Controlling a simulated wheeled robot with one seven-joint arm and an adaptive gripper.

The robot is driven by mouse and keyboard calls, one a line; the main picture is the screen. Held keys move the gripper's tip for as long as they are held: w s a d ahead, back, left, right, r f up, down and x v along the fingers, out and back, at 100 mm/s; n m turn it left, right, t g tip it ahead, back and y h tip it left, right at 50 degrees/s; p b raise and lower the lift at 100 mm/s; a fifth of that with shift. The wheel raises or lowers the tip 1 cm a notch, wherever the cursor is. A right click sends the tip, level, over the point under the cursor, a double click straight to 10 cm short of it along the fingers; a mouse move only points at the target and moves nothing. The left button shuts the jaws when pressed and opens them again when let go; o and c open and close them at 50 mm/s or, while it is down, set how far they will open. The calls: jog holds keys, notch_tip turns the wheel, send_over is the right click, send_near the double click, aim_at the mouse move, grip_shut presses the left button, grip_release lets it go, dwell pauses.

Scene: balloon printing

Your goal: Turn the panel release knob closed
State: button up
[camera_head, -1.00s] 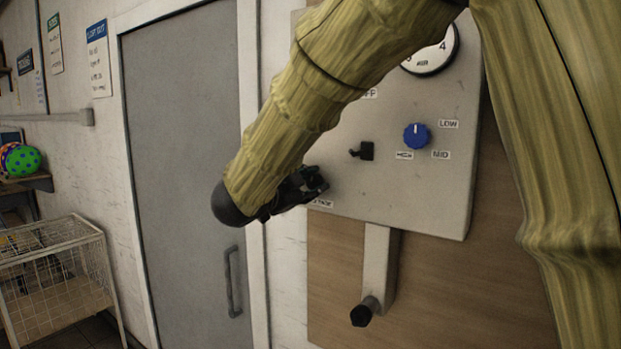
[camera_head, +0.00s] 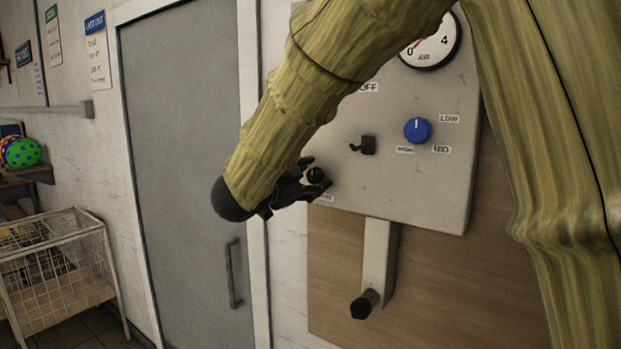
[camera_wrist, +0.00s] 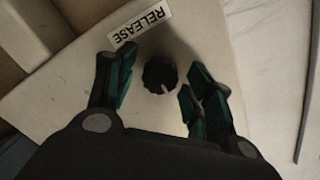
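The release knob (camera_wrist: 160,74) is a small black ribbed knob with a pale pointer line, below the RELEASE label (camera_wrist: 142,25) in the wrist view. It also shows in the head view as a dark round knob (camera_head: 316,175) at the panel's lower left. My gripper (camera_wrist: 160,88) is open, with one finger on each side of the knob and a visible gap to it on both sides. In the head view my gripper (camera_head: 305,185) reaches the panel (camera_head: 400,195) from the left. My arm hides part of the panel's left side.
A black toggle switch (camera_head: 367,146), a blue selector knob (camera_head: 417,130) and an AIR gauge (camera_head: 432,42) are on the panel. A lever with a black grip (camera_head: 364,304) sticks out below. A grey door (camera_head: 185,150) and a wire cart (camera_head: 60,270) are left.

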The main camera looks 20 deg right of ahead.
jog(key=shift+s+a, duration=0.1)
jog(key=v, duration=1.1)
jog(key=shift+s+a, duration=0.2)
jog(key=shift+a, duration=0.05)
